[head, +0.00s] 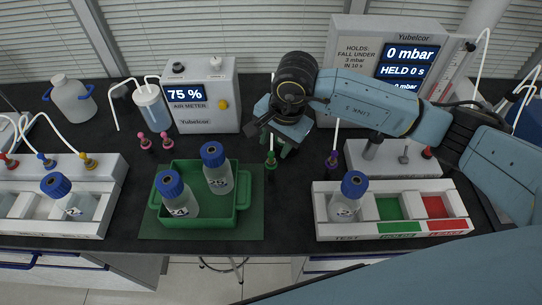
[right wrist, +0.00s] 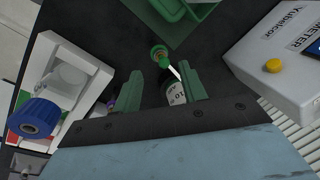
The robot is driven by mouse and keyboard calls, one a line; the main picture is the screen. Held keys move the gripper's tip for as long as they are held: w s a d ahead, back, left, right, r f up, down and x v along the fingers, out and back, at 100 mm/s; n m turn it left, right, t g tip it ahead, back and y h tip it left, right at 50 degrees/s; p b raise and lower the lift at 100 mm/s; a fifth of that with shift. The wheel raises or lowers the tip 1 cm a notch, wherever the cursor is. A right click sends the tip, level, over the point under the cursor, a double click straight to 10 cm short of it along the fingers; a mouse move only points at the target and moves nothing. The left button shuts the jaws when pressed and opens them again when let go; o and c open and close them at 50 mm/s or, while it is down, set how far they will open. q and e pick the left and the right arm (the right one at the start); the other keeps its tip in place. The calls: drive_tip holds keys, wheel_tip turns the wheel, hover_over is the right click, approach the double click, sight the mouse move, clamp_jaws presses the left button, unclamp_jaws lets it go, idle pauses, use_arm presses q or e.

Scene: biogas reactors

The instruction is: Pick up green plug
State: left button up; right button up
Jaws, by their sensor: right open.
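The green plug (head: 271,160) stands on the dark bench top, right of the green tray. In the right wrist view the green plug (right wrist: 160,54) is just beyond the fingertips, roughly centred between them, with a white tube end beside it. My right gripper (head: 278,148) is above and slightly behind the plug in the head view. In the right wrist view the gripper (right wrist: 160,70) has its two green fingers apart, with no plug gripped. My left gripper is not in view.
The green tray (head: 244,203) with two blue-capped bottles stands left of the plug. A purple plug (head: 332,160) stands to its right, near the white test rack (head: 319,213). The air meter (head: 207,110) is behind left, the pressure display (head: 352,60) behind right.

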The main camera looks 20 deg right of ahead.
sight(271, 153)
drive_tip(key=shift+w+f, duration=0.2)
drive_tip(key=shift+f, duration=0.45)
drive_tip(key=f, duration=0.1)
drive_tip(key=w+f+p, duration=0.1)
drive_tip(key=f, duration=0.1)
drive_tip(key=shift+w+a+f, duration=0.1)
drive_tip(key=shift+f, duration=0.35)
drive_tip(key=shift+c, duration=0.3)
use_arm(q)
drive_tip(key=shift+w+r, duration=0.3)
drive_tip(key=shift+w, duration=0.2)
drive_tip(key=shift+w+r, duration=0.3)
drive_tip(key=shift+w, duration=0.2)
use_arm(e)
clamp_jaws()
